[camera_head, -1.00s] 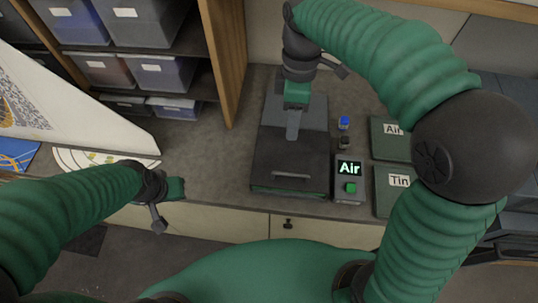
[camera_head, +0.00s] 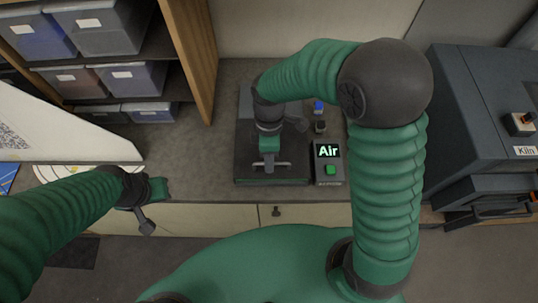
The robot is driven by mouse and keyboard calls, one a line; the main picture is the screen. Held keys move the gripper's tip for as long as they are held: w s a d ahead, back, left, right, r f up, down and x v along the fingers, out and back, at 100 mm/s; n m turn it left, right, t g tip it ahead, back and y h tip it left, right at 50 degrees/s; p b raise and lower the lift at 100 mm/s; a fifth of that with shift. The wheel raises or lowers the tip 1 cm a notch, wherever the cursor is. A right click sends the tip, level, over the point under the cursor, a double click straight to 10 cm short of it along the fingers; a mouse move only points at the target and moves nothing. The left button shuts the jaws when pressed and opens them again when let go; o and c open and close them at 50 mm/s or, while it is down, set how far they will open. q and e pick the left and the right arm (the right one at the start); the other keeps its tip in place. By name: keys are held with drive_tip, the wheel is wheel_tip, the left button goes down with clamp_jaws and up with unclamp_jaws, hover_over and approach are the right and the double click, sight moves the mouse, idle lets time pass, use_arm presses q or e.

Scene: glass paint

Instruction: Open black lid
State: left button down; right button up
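The black lid (camera_head: 300,168) is the dark square top of a flat box on the counter, and it looks closed. Its bar handle (camera_head: 284,163) lies along the front edge. My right gripper (camera_head: 268,162) points down over the handle, at its middle. I cannot tell whether it touches the handle or whether its fingers are open or shut. My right wrist and forearm hide much of the lid. My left gripper (camera_head: 160,190) is apart from the lid, by the counter's front edge at left. Its finger opening does not show clearly.
A control box (camera_head: 328,165) with an "Air" display and green button stands right of the lid. Small blue and dark items (camera_head: 319,108) sit behind it. A grey kiln (camera_head: 480,115) is at right, shelves with bins (camera_head: 125,75) at left.

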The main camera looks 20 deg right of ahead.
drive_tip(key=shift+w+d, duration=0.1)
clamp_jaws()
idle(1.2)
